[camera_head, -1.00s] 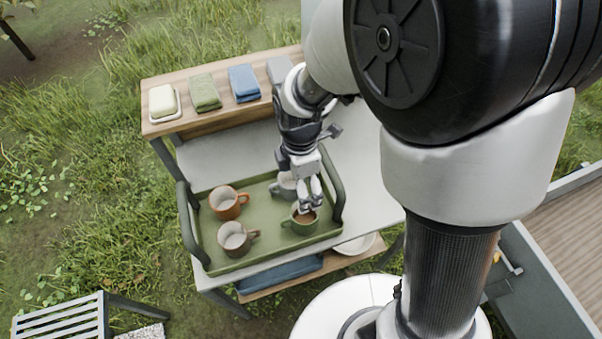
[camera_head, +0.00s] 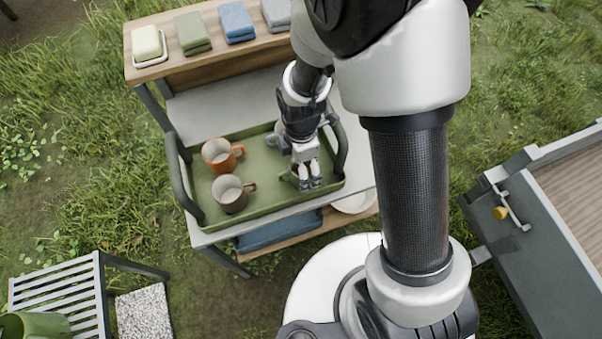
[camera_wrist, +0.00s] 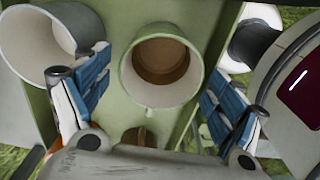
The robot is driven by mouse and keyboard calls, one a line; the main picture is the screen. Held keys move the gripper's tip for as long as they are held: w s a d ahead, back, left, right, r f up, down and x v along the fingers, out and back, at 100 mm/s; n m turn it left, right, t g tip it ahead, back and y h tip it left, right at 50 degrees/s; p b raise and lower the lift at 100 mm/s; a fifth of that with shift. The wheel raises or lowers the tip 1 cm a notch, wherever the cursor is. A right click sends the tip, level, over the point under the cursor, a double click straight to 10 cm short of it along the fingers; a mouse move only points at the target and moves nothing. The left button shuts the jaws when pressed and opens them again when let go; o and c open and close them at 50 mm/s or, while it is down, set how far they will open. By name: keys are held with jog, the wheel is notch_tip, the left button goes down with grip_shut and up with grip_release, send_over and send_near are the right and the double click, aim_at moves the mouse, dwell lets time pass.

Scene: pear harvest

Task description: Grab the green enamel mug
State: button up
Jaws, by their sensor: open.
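The green enamel mug (camera_wrist: 160,97) is in the middle of the wrist view, seen from above, with a pale inside and a brown bottom. In the head view the mug (camera_head: 289,178) is mostly hidden behind my gripper (camera_head: 309,184). My gripper (camera_wrist: 154,84) is open, with one blue-padded finger on each side of the mug in the wrist view. I cannot tell whether either finger touches it. The mug stands at the right front of the green tray (camera_head: 262,206).
An orange mug (camera_head: 218,156) and a brown mug (camera_head: 230,194) stand on the tray's left. A pale mug (camera_wrist: 40,45) is close to my left finger in the wrist view. Raised tray handles (camera_head: 180,180) flank the tray. A wooden shelf (camera_head: 200,56) with folded cloths is behind.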

jog(key=shift+f, duration=0.2)
jog(key=c, duration=1.2)
